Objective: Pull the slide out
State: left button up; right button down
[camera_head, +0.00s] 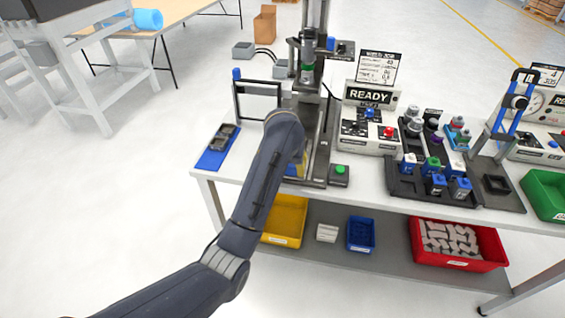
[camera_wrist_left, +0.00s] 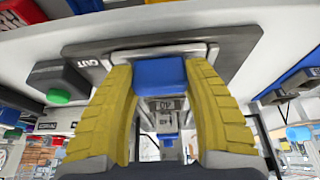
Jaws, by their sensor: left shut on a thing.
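In the left wrist view, the yellow fingers of my left gripper (camera_wrist_left: 160,78) are shut on the blue handle (camera_wrist_left: 160,71) of the slide, one finger on each side. A dark plate (camera_wrist_left: 235,40) marked "OUT" lies around the handle, with a light metal bar beside it. In the head view, my dark arm hides most of the slide, and only a little of my yellow left gripper (camera_head: 300,168) shows at the foot of the press stand (camera_head: 322,150). How far out the slide is, I cannot tell. My right gripper is not in view.
A green button box (camera_head: 338,175) stands just right of the press. A "READY" control box (camera_head: 370,120) and a dark tray (camera_head: 405,187) of small blocks stand further right. A blue holder (camera_head: 218,148) lies at the left. Bins (camera_head: 286,220) sit on the shelf below.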

pick_arm(q)
jog(key=shift+s+f, duration=0.25)
jog(key=shift+f, duration=0.05)
jog(key=o, duration=1.6)
jog(key=shift+r, duration=0.2)
